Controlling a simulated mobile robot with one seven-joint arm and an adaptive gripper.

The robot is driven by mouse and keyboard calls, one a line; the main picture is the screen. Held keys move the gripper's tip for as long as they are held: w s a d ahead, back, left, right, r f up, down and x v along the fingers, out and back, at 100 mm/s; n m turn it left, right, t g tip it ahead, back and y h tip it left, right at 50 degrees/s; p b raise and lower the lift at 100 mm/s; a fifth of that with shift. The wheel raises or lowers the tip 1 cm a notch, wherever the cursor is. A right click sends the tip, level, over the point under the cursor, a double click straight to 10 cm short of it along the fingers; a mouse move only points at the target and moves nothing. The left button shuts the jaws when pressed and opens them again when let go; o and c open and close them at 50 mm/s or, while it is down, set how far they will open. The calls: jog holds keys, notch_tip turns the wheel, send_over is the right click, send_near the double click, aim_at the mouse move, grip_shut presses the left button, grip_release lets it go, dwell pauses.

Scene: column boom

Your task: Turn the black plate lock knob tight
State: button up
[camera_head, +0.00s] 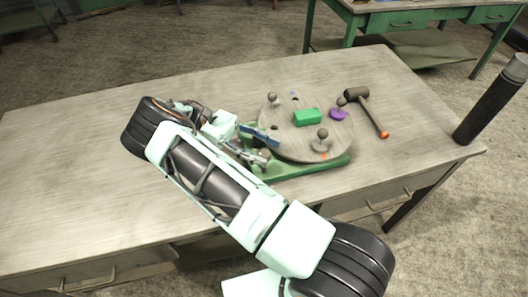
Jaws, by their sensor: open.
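A round grey plate (290,144) sits on a green base (335,163) on the table. Two dark grey ball-topped knobs stand on the plate, one at the back left (272,99) and one at the front right (323,134). I cannot pick out a black plate lock knob for certain; my arm covers part of the base's left side. My gripper (265,147) is at the plate's left front edge, its fingers apart. I see nothing held between them. Whether a finger touches the plate or base is too small to tell.
A green block (307,117) and a purple piece (338,113) are on the plate's right half. A mallet (368,109) lies right of it. A dark post (492,99) stands at the right table corner. The table's left side (65,160) is clear.

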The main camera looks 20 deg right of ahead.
notch_tip(320, 180, up, 8)
jog(key=shift+r, duration=0.15)
dwell(0.6)
